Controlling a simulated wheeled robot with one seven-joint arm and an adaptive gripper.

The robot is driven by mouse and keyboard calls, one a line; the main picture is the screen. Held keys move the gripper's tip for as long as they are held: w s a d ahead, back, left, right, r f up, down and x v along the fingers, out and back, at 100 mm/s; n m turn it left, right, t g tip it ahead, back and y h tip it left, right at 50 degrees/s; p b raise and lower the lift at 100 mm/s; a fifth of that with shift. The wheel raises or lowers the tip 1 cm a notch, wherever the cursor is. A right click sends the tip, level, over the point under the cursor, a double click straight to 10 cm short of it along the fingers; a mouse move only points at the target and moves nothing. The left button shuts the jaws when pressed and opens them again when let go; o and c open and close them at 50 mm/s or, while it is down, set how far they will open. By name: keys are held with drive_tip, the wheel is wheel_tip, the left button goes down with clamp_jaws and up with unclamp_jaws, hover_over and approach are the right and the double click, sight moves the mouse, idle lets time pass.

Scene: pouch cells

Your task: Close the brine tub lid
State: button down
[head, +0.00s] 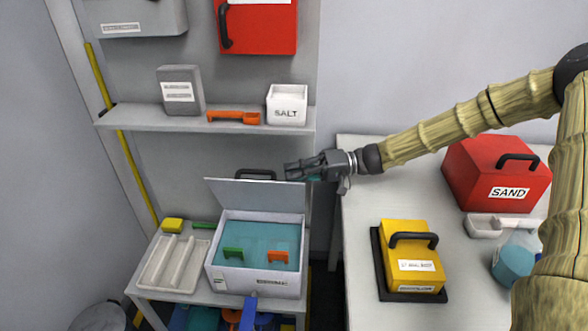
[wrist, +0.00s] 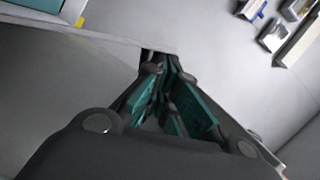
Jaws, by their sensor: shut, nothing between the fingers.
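The white brine tub (head: 255,282) stands on the lower bench in the head view, holding teal liquid with a green clip and an orange clip in it. Its lid (head: 252,194) is open, standing up from the back edge and leaning backward. A dark handle (head: 256,174) shows just behind the lid's top edge. My gripper (head: 290,170) is shut and empty near the lid's upper right corner; whether it touches the lid cannot be told. In the wrist view, the shut fingers (wrist: 166,70) reach the edge of a large grey panel, probably the lid.
A white divided tray (head: 172,262) lies left of the tub. A shelf above holds a grey box (head: 180,90), an orange scoop (head: 234,117) and a salt box (head: 287,105). A yellow box (head: 405,262) and a red sand box (head: 495,172) stand on the right table.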

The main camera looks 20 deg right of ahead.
drive_tip(key=shift+s+a+f+b, duration=0.2)
drive_tip(key=shift+s, duration=0.3)
drive_tip(key=shift+s+a+f+b, duration=0.15)
drive_tip(key=shift+s+a, duration=0.1)
drive_tip(key=shift+s, duration=0.3)
drive_tip(key=shift+s+a+f+b, duration=0.2)
drive_tip(key=shift+s, duration=0.3)
drive_tip(key=shift+d, duration=0.1)
